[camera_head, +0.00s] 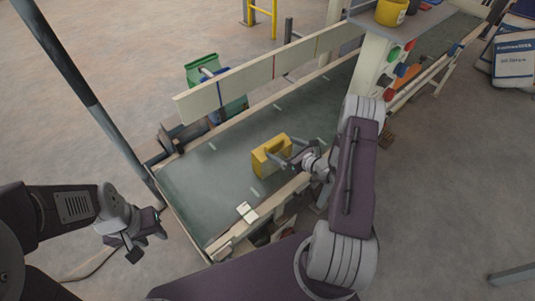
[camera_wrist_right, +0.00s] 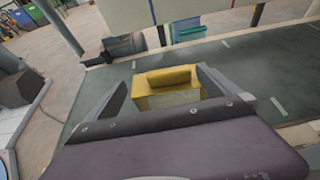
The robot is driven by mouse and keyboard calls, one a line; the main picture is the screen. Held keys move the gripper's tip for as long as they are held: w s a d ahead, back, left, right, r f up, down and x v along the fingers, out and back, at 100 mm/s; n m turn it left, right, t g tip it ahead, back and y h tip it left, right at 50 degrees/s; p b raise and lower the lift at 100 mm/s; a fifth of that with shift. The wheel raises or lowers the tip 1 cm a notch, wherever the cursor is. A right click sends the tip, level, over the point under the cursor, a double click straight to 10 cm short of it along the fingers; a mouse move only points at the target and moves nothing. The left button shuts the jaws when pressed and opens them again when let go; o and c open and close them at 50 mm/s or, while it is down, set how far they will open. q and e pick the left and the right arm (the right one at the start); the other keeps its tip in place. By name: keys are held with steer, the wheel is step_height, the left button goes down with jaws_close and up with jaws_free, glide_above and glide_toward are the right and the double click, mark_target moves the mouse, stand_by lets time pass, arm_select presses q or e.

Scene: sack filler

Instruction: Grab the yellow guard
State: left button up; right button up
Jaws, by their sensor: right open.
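The yellow guard (camera_head: 268,158) is a box-like piece standing on the dark green conveyor bed. My right gripper (camera_head: 281,158) is open at its right side in the head view. In the right wrist view the yellow guard (camera_wrist_right: 165,84) shows between the two open fingers of my right gripper (camera_wrist_right: 165,86). I cannot tell whether the fingers touch it. My left gripper (camera_head: 143,241) is empty, off the conveyor at the lower left. Its fingers look spread apart.
The conveyor (camera_head: 205,180) has a raised cream side board (camera_head: 255,75) along its far side. A small pale block (camera_head: 247,211) lies by the near edge. A control post with coloured buttons (camera_head: 384,60) stands at the upper right. A dark pole (camera_head: 75,75) rises at the left.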

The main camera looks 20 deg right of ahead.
mark_target(276, 145)
steer(key=shift+w+d+f+h, duration=0.15)
steer(key=shift+w+f, duration=0.3)
steer(key=shift+f, duration=0.15)
steer(key=shift+w+d+f+h, duration=0.1)
steer(key=shift+w+f+h, duration=0.05)
steer(key=shift+w+f, duration=0.35)
steer(key=shift+w+f+m, duration=0.2)
steer(key=shift+w+m, duration=0.05)
steer(key=shift+m, duration=0.05)
steer(key=b+x, duration=0.1)
steer(key=x, duration=0.4)
steer(key=shift+a+f, duration=0.1)
steer(key=shift+f, duration=0.1)
steer(key=shift+r, duration=0.1)
steer(key=c, duration=2)
